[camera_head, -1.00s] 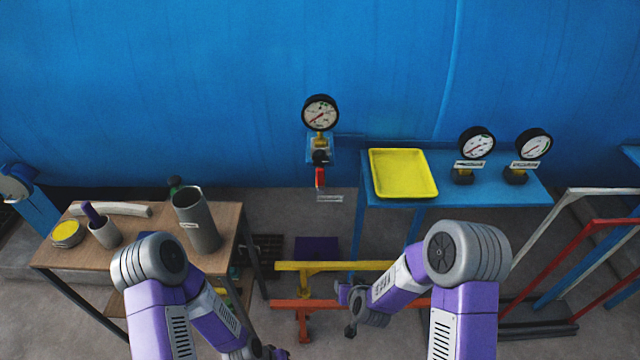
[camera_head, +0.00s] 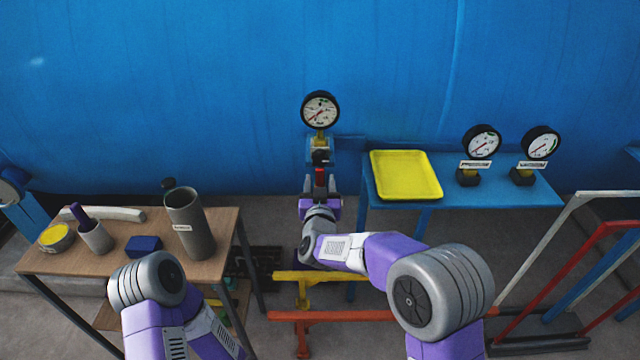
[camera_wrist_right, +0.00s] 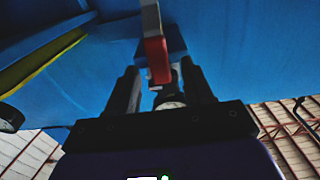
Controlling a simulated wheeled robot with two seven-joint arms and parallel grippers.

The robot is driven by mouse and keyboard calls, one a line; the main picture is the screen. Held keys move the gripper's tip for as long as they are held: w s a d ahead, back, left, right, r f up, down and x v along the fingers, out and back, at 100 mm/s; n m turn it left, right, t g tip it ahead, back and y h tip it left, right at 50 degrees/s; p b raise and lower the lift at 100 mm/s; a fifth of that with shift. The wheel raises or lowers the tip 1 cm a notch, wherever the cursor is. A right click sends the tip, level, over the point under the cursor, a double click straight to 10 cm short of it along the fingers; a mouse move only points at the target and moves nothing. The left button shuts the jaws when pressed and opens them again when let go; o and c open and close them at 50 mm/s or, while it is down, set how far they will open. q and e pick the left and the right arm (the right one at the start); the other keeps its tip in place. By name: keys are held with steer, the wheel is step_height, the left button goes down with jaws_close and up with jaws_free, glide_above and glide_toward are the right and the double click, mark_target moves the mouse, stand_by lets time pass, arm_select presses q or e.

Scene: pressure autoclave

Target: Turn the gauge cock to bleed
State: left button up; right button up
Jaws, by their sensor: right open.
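The pressure gauge (camera_head: 320,110) with a black rim and white dial stands on a brass fitting against the blue vessel. Below it is the gauge cock (camera_head: 320,157), with a dark body and a red lever (camera_head: 320,177) hanging down. My right gripper (camera_head: 320,188) is just under the cock, its open fingers on either side of the lever. In the right wrist view the red lever (camera_wrist_right: 157,60) lies between the two dark fingers of the right gripper (camera_wrist_right: 159,72), with gaps visible at both sides. My left gripper is out of view.
A blue table (camera_head: 455,191) at right holds a yellow tray (camera_head: 405,175) and two gauges (camera_head: 481,141) (camera_head: 541,143). A wooden bench (camera_head: 215,250) at left holds a grey cylinder (camera_head: 190,225), cups and a blue block (camera_head: 143,246). Coloured rails (camera_head: 550,270) stand at right.

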steer(key=shift+w, duration=0.5)
jaws_close()
